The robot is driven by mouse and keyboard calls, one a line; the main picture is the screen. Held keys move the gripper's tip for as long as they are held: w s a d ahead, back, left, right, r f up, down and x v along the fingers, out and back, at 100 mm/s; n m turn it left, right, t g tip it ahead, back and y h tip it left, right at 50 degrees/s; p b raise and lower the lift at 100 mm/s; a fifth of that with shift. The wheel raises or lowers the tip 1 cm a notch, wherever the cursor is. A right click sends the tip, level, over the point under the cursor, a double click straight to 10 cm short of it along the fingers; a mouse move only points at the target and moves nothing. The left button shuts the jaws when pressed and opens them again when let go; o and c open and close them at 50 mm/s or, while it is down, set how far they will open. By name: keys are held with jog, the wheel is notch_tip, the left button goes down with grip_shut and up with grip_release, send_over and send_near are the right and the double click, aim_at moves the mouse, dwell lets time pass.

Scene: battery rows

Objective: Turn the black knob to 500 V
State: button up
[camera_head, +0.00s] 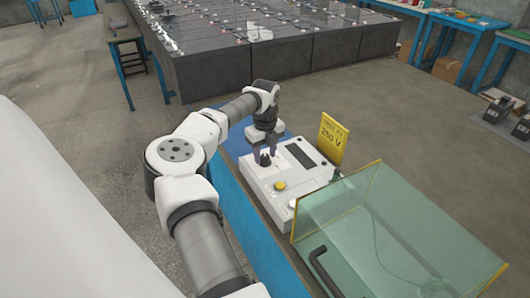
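A white tester box (262,181) sits on the blue table (240,204). It has a dark display (301,156) and a round yellow button (280,186) on its top. My gripper (267,152) points down at the left back part of the box top. A dark shape, seemingly the black knob (264,159), is between or just under the fingertips. The fingers largely hide it, so its pointer and any dial marks cannot be read. I cannot tell whether the fingers touch it. A yellow sign (331,139) behind the box reads 250 V.
A clear greenish case with yellow edges (375,215) stands right of the box, with a dark handle (322,268) in front. Behind are long dark battery rows (270,62) and blue side tables (480,24). Open floor (425,125) lies between.

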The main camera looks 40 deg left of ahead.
jog(key=c, duration=0.7)
jog(key=shift+o, duration=0.2)
jog(key=shift+m, duration=0.3)
jog(key=m+p, duration=0.1)
jog(key=m, duration=0.4)
jog(key=shift+r, duration=0.1)
jog(key=m, duration=0.5)
jog(key=shift+m, duration=0.4)
jog(key=m+p, duration=0.1)
jog(key=m, duration=1.1)
jog(key=shift+w+m, duration=0.1)
jog(key=shift+m, duration=0.3)
